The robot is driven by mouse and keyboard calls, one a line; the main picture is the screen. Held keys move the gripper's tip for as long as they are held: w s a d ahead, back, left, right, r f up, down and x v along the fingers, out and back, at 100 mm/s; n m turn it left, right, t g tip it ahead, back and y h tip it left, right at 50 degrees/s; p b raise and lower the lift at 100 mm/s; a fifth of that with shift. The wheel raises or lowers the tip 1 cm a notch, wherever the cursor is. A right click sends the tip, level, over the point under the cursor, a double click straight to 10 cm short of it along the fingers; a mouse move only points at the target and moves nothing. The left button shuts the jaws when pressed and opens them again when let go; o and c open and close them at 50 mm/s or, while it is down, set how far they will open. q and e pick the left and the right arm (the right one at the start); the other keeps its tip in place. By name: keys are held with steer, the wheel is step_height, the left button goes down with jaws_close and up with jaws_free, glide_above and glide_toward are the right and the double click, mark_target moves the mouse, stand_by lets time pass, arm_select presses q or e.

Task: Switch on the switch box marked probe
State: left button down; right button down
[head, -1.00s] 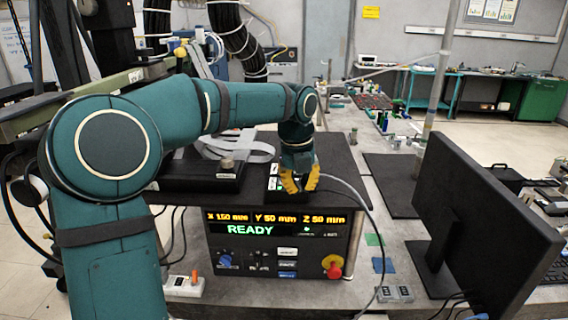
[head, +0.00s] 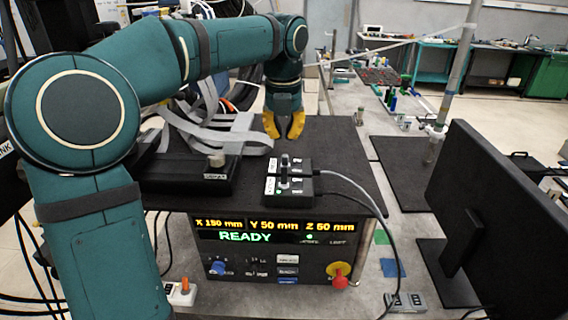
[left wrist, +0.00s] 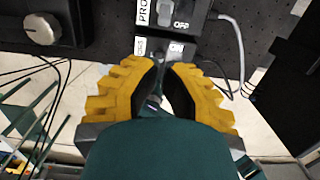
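Two small black switch boxes sit one behind the other on the black top of the controller. The far one is the probe switch box (head: 298,166); in the left wrist view it (left wrist: 185,12) shows a partly cut-off "PRO" label and "OFF". The near switch box (head: 289,189) has a small green light; in the left wrist view it (left wrist: 158,47) shows "ON". A dark upright lever (head: 284,164) stands on the boxes. My left gripper (head: 284,136) has yellow fingers, parted and empty, apparently raised above the boxes and not touching them. My right gripper is out of view.
The controller (head: 275,250) reads READY and has a red-and-yellow stop button (head: 340,274). A black box with a knob (head: 216,160) stands left of the switches. A cable (head: 350,190) runs off to the right. A monitor (head: 480,225) stands at the right.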

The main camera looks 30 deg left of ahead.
mark_target(285, 160)
arm_select(q)
steer(key=f, duration=0.3)
steer(key=f+b, duration=0.1)
steer(key=f, duration=0.2)
steer(key=w+f+b, duration=0.1)
steer(key=f, duration=0.3)
steer(key=shift+a+f, duration=0.1)
steer(key=shift+a, duration=0.25)
steer(key=shift+d, duration=0.1)
